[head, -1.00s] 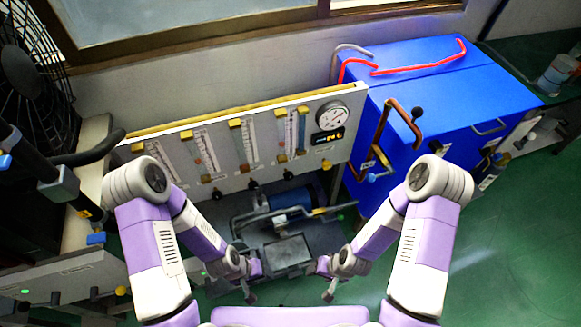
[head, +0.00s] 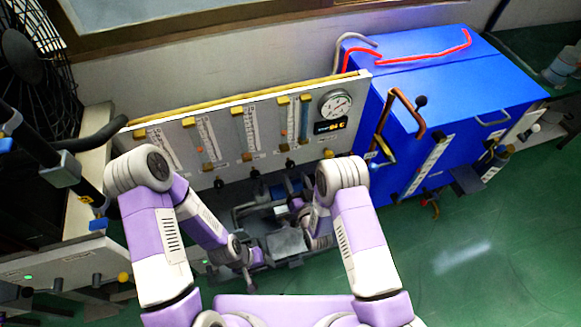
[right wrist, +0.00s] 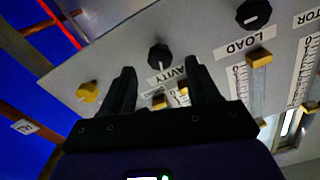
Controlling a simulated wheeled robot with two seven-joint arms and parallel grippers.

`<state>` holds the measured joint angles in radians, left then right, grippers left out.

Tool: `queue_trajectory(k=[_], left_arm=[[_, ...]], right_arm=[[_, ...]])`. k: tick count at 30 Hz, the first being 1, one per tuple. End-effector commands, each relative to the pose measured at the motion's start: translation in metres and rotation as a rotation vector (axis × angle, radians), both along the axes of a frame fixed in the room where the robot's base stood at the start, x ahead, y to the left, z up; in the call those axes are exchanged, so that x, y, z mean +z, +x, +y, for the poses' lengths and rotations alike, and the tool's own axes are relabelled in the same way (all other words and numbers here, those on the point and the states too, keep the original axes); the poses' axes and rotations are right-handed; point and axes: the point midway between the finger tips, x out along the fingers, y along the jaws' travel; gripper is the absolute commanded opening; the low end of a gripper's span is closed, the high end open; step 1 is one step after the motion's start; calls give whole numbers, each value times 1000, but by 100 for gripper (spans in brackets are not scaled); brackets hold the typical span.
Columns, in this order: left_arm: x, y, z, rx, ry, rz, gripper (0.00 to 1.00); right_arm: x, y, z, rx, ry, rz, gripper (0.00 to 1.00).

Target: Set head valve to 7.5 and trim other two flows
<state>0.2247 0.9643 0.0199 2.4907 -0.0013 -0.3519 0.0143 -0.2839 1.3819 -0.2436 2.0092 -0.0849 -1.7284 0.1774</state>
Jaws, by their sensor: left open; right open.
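The flowmeter panel (head: 270,150) stands ahead with several upright tubes. Black valve knobs (head: 254,173) line its lower edge, with a yellow knob (head: 328,153) at the right end. In the right wrist view, a black knob (right wrist: 160,57) by a label ending "AVITY" shows between and beyond my open right gripper's (right wrist: 160,78) fingertips; I cannot tell whether they touch it. The LOAD knob (right wrist: 252,14) is to its right. My left gripper (head: 249,286) is open and empty, low in front of the panel. The head valve's label is unreadable; my left arm covers the panel's lower left.
A round gauge (head: 335,104) and a digital display (head: 331,126) sit at the panel's upper right. A blue cabinet (head: 460,90) with copper pipes stands to the right. Grey pump equipment (head: 288,241) lies below the panel. Green floor is clear at the lower right.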

Motion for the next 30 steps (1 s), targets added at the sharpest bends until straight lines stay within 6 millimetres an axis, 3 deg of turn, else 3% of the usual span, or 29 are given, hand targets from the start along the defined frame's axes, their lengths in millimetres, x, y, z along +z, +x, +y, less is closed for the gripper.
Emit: queue_trajectory(k=[10, 22, 30], left_arm=[[-16, 0, 0, 0, 0, 0, 61], [-17, 0, 0, 0, 0, 0, 61], [-17, 0, 0, 0, 0, 0, 61]], right_arm=[[-1, 49, 16, -1, 0, 0, 61], [0, 58, 18, -2, 0, 3, 61], [0, 58, 18, -2, 0, 4, 19]])
